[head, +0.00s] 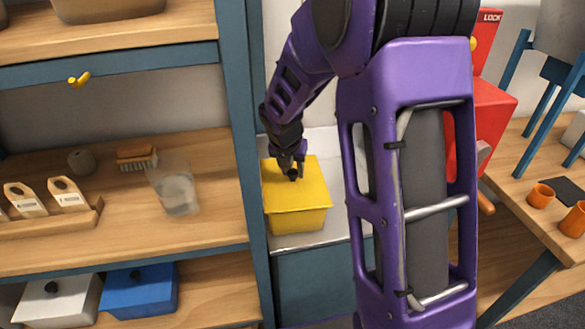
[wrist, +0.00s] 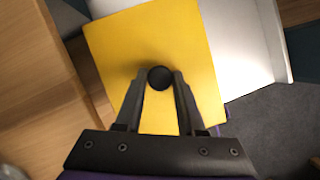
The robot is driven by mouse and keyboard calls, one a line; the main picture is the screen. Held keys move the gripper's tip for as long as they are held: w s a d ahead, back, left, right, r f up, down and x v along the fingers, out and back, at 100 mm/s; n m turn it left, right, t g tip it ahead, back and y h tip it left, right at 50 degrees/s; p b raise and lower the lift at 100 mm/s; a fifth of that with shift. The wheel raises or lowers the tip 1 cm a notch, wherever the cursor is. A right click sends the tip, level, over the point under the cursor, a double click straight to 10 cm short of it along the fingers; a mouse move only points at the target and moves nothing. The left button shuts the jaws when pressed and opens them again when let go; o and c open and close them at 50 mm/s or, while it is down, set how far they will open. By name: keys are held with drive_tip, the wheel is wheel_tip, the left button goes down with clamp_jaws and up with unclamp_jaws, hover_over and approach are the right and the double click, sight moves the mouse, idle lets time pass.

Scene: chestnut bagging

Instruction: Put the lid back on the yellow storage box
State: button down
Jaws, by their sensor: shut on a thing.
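The yellow storage box (head: 298,221) stands on a white surface in the head view, below my arm. Its yellow lid (head: 312,183) lies over the top of the box; I cannot tell whether it is fully seated. The lid (wrist: 150,50) fills the middle of the wrist view and hides the box there. My gripper (head: 291,172) points down at the lid's centre. In the wrist view my gripper (wrist: 159,80) is shut on the round black knob (wrist: 159,77) of the lid, one finger on each side.
The white counter (head: 303,239) extends around the box. A wooden shelf unit with a blue post (head: 246,150) stands close on the left, holding a clear cup (head: 178,190) and a brush (head: 137,155). Below are a white box (head: 58,300) and a blue box (head: 140,291). A red machine (head: 487,120) stands right.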

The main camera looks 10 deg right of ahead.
unclamp_jaws()
idle(0.6)
drive_tip(key=shift+r+p, duration=2.55)
drive_tip(key=shift+p, duration=0.1)
drive_tip(key=shift+r, duration=0.95)
clamp_jaws()
